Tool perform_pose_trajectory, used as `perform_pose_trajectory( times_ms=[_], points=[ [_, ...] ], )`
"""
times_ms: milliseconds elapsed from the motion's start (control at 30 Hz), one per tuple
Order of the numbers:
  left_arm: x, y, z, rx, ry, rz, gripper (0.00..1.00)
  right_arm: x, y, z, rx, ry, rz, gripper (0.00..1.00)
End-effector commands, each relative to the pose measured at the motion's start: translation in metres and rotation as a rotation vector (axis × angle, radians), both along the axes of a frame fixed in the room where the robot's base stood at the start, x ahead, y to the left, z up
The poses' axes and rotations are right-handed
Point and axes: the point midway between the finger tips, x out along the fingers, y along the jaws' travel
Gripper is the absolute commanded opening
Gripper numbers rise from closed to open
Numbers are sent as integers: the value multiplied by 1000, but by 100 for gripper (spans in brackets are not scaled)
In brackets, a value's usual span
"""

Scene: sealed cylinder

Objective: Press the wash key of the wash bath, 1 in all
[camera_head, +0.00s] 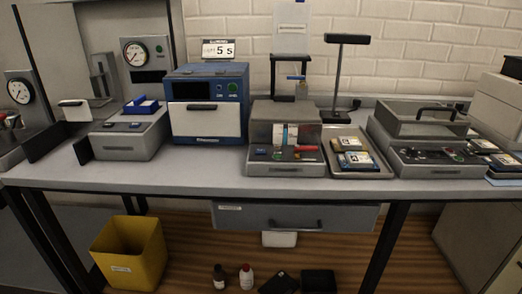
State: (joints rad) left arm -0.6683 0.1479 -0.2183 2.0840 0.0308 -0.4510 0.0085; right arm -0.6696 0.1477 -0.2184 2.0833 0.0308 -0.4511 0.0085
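No label that I can read names the wash bath. A grey unit with a raised, handled box (420,121) and a front panel (440,171) with small dark keys stands at the right of the bench. A grey unit (128,146) with a blue block on top and small blue keys stands at the left. I cannot tell for sure which is the bath or which key is the wash key. Neither of my grippers shows in the head view.
A grey press-like unit (284,168) with a labelled cylinder (285,135) stands mid-bench. A tray (362,172) holds labelled pieces. A yellow bin (130,251) and bottles stand below. The bench's front strip is clear.

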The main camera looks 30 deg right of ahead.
Motion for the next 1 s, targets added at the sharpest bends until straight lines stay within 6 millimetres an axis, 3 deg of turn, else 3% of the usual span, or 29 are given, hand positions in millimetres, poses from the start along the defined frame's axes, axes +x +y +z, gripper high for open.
perform_pose_trajectory(
  times_ms=[67, 1000],
  points=[
    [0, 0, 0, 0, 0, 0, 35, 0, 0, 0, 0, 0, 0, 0],
    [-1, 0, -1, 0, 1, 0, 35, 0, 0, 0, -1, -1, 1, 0]
  ],
)
